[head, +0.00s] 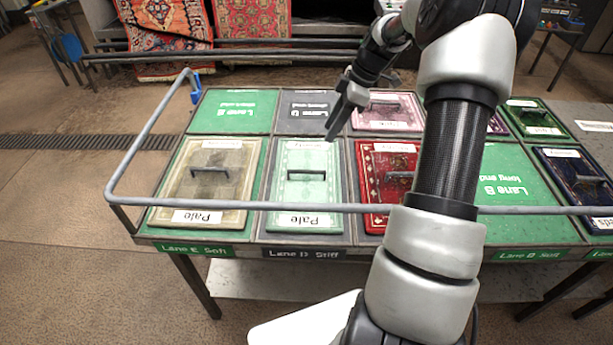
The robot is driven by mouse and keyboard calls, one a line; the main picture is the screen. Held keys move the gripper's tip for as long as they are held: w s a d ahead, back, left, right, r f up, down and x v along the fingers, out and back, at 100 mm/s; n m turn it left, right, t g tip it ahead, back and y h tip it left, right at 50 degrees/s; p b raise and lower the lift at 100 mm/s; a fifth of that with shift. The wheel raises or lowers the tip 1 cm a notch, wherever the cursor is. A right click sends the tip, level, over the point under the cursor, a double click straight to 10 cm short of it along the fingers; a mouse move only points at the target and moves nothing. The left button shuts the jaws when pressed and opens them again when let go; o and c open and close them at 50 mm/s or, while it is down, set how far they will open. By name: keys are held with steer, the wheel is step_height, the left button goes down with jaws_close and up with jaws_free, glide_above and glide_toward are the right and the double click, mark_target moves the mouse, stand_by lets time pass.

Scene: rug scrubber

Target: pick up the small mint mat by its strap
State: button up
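The small mint mat (307,215) lies flat on the table in the Lane D Stiff column, front row.
A beige mat (185,180) lies left of the mint one, and a red mat (371,190) lies right, partly behind my arm. A grey rail (270,207) runs across the table's front and left side. Empty green (235,95) and grey (305,120) lane panels lie behind.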

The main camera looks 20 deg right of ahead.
glide_above(307, 171)
steer(key=d, duration=0.2)
steer(key=f, duration=1)
steer(key=shift+s+d, duration=0.15)
steer(key=shift+s, duration=0.25)
steer(key=x, duration=0.5)
steer(key=shift+f+p, duration=0.3)
steer(key=shift+f, duration=0.1)
steer(key=shift+f+b, duration=0.25)
steer(key=shift+b, duration=0.25)
steer(key=shift+c, duration=0.4)
jaws_close()
